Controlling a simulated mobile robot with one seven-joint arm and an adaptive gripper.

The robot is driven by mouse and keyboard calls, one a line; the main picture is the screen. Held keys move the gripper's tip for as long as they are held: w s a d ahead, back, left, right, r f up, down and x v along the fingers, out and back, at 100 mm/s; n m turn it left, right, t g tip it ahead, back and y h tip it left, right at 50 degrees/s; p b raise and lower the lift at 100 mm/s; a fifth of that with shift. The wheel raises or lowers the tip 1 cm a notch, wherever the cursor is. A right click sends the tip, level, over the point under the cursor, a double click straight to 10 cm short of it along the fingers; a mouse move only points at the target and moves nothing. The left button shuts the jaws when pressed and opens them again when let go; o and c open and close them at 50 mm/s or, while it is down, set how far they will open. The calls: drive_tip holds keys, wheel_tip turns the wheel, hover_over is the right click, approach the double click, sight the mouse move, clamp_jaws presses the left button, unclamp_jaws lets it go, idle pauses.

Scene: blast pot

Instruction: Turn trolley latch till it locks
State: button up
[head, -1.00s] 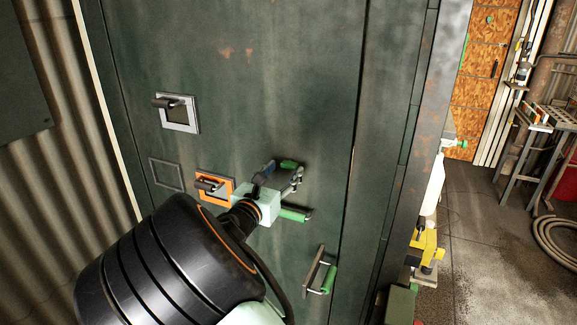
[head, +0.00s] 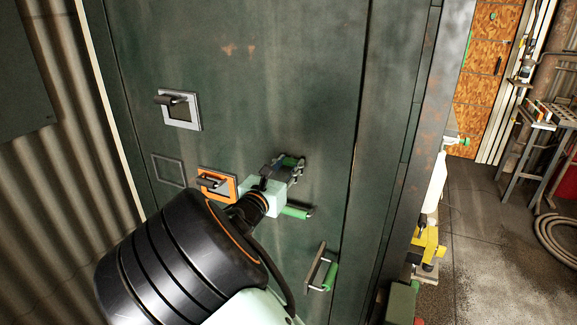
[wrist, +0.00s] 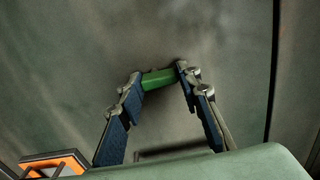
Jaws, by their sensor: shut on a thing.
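A green grip (head: 291,161), which I take to be part of the latch, stands out from the dark green metal door. My gripper (head: 284,170) is at the door with its fingers closed on this grip. In the wrist view the green grip (wrist: 158,78) sits between the two fingertips (wrist: 161,76), touching both. The latch's mount is hidden by the fingers, so I cannot tell whether it is locked. A second green lever (head: 296,212) shows just below my gripper.
An orange-framed latch plate (head: 229,192) is close left of my gripper. A grey-framed one (head: 180,122) is higher up. A green-gripped pull handle (head: 329,276) is at lower right. The floor on the right (head: 480,215) has free room.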

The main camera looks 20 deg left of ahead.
drive_tip(key=shift+f+b, duration=0.1)
drive_tip(key=shift+b, duration=0.25)
drive_tip(key=m+b, duration=0.1)
drive_tip(key=b, duration=0.2)
drive_tip(key=f+m+b, duration=0.1)
drive_tip(key=m+b, duration=0.1)
drive_tip(key=b, duration=0.1)
drive_tip(key=shift+m, duration=0.3)
drive_tip(key=m+b, duration=0.5)
drive_tip(key=b, duration=0.4)
drive_tip(key=shift+a+f, duration=0.1)
drive_tip(key=shift+f, duration=0.05)
drive_tip(key=m+b, duration=0.5)
drive_tip(key=b, duration=0.6)
drive_tip(key=shift+a+m, duration=0.15)
drive_tip(key=shift+m, duration=0.15)
drive_tip(key=m+b, duration=0.1)
drive_tip(key=b, duration=0.1)
drive_tip(key=m+b, duration=0.2)
drive_tip(key=b, duration=0.1)
drive_tip(key=shift+a+r+m+b, duration=0.15)
drive_tip(key=shift+r+m+b, duration=0.1)
drive_tip(key=shift+m+b, duration=0.05)
drive_tip(key=o, duration=1.2)
drive_tip(key=shift+r, duration=0.1)
drive_tip(key=shift+c, duration=0.2)
